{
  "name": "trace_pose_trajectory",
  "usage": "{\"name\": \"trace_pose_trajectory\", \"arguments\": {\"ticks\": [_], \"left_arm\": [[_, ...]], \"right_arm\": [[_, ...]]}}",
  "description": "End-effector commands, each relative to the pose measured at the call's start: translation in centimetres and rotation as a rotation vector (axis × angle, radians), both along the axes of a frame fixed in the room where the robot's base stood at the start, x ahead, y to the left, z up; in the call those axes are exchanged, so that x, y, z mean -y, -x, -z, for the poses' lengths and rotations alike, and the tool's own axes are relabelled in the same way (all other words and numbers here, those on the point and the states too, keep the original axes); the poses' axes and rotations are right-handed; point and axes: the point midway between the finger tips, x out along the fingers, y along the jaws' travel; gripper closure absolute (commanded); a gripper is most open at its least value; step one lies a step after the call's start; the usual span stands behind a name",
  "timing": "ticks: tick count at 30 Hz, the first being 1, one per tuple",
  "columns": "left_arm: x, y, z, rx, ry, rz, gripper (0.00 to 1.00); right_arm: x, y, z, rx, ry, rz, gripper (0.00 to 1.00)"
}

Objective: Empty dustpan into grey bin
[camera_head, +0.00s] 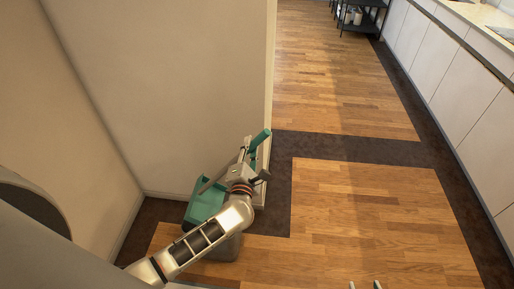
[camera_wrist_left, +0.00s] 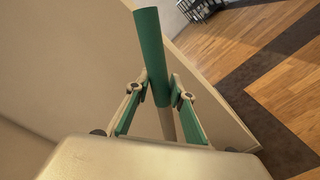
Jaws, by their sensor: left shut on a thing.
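The green dustpan (camera_head: 203,200) is in the corner by the wall end, its pan partly hidden behind my left arm. Its green handle (camera_head: 260,139) sticks up to the right; it also shows in the left wrist view (camera_wrist_left: 151,45). My left gripper (camera_head: 252,166) is shut on the handle, with a finger on each side of it in the left wrist view (camera_wrist_left: 160,95). The grey bin (camera_head: 227,248) stands below the pan, mostly covered by my arm. Whether anything lies in the pan cannot be told. My right gripper (camera_head: 365,285) shows only its two fingertips, apart and empty, at the bottom edge.
A beige wall (camera_head: 170,80) ends just beside my left gripper. White handleless cabinets (camera_head: 465,90) line the right side. A dark shelf rack (camera_head: 362,16) stands far back. The wooden floor (camera_head: 370,215) in the middle is clear.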

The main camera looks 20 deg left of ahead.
Motion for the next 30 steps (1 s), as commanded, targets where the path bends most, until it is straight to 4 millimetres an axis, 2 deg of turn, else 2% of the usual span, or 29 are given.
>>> {"name": "trace_pose_trajectory", "arguments": {"ticks": [1,8,18,30], "left_arm": [[-0.4,0.0,-0.7,0.006,0.001,0.001,1.00],[-2.0,0.4,-1.6,0.014,0.038,0.002,1.00],[-4.5,1.0,-3.0,0.027,0.091,0.001,1.00],[-7.3,1.7,-4.6,0.043,0.155,0.001,1.00]], "right_arm": [[0.0,0.0,-0.4,-0.001,0.000,0.000,0.60],[0.2,0.2,-0.9,-0.008,0.004,0.003,0.60],[1.5,0.4,-1.1,-0.026,0.021,0.023,0.60],[2.2,1.5,-0.2,-0.062,0.030,0.037,0.60]]}}
